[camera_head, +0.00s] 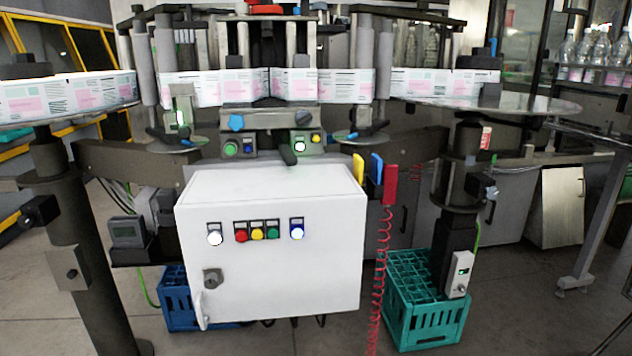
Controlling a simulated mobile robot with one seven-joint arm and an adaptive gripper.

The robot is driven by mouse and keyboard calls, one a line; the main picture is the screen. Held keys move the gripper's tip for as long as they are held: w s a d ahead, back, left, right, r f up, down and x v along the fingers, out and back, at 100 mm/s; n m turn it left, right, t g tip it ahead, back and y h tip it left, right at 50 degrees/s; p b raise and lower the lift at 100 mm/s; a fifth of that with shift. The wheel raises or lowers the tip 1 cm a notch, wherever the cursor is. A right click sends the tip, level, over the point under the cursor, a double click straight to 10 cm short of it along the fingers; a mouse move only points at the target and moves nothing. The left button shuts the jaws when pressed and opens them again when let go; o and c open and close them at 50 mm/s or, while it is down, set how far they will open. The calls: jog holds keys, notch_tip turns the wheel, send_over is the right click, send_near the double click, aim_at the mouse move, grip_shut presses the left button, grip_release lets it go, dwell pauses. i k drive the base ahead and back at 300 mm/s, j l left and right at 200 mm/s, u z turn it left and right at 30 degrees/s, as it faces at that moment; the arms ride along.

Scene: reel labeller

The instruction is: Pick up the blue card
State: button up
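The blue card (377,167) stands upright at the right side of the white control box, its upper end showing. It is between a yellow card (359,168) on its left and a red card (390,184) on its right. Its lower part meets a dark holder, and I cannot tell how deep it sits. My gripper is not in view.
The white control box (275,265) with coloured buttons stands at front centre. A red coiled cord (378,280) hangs below the red card. A teal crate (428,325) and a blue crate (178,308) are on the floor. Label reels and round plates surround the machine above.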

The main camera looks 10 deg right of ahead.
aim_at(377, 161)
jog(key=i+l+z, duration=0.85)
jog(key=i+z, duration=0.2)
